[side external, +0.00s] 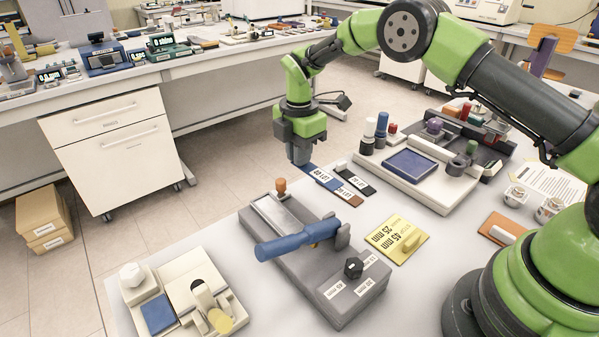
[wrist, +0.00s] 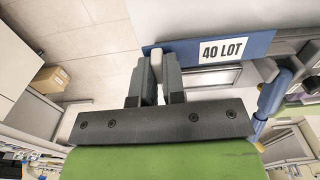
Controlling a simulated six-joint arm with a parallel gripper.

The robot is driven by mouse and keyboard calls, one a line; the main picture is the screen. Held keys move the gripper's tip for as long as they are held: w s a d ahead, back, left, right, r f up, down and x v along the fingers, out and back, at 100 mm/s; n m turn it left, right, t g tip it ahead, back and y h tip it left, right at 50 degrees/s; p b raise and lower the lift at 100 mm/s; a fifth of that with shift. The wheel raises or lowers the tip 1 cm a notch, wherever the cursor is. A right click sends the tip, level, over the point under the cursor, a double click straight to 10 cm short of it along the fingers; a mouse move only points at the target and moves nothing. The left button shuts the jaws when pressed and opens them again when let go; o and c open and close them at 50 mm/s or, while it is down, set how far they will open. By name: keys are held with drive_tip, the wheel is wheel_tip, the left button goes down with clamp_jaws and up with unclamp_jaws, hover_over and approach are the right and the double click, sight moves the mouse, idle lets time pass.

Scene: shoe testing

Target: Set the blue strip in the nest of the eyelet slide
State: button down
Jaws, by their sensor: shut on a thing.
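The blue strip (side external: 332,184) has a white "40 LOT" label. In the wrist view the strip (wrist: 186,52) reaches right from my gripper. My gripper (side external: 301,158) points down at the strip's left end. Its fingers (wrist: 157,72) are shut on a small pale grip piece at that end. How high the strip is cannot be told. A grey fixture with a long pale recess (side external: 276,214) and a blue handle (side external: 285,242) appears to be the eyelet slide. Its recess is front left of my gripper, with no strip in it in the side view.
A black strip (side external: 352,182) and a brown strip (side external: 349,196) lie close to the blue one. A yellow card (side external: 398,240) lies right of the fixture. A cream tray with a blue pad (side external: 410,164) stands at back right. An orange knob (side external: 281,186) rises beside the recess.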

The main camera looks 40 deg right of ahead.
wheel_tip(320, 180, up, 3)
hover_over(264, 204)
drive_tip(key=shift+f, duration=2.85)
drive_tip(key=shift+f, duration=0.75)
